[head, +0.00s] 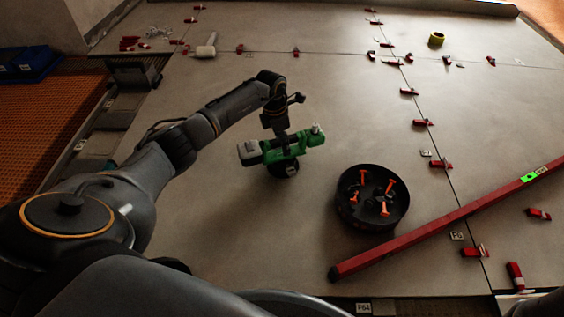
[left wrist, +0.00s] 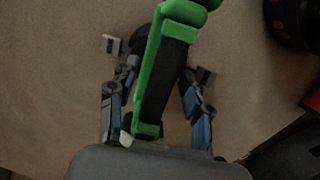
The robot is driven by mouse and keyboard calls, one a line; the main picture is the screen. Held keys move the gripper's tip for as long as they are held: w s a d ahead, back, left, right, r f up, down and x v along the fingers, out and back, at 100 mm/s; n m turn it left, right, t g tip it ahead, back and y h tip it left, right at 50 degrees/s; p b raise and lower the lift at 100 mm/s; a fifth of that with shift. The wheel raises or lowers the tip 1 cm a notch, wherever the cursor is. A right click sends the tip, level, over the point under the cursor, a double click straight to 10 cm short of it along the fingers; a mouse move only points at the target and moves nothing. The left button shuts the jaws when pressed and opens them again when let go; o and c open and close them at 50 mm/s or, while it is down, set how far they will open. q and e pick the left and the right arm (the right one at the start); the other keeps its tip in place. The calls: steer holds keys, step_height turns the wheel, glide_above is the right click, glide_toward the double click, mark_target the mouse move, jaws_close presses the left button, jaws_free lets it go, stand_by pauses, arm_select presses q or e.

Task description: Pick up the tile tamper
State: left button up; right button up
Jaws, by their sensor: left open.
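In the left wrist view the tamper's green body (left wrist: 154,100) runs lengthwise between the two spread fingers of my left gripper (left wrist: 158,60). The fingers are open, one on each side. I cannot tell whether either finger touches it. My right gripper is not in view.
A black round tub (head: 347,207) with orange-handled pieces stands right of the tamper. Several red wedges line the tile joints. A yellow roll (head: 437,39) and a white mallet (head: 206,50) lie farther back. Tile around the tamper is clear.

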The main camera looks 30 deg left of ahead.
arm_select(q)
steer(key=shift+f, duration=0.3)
stand_by(0.5)
jaws_close()
steer(key=shift+w+r, duration=0.1)
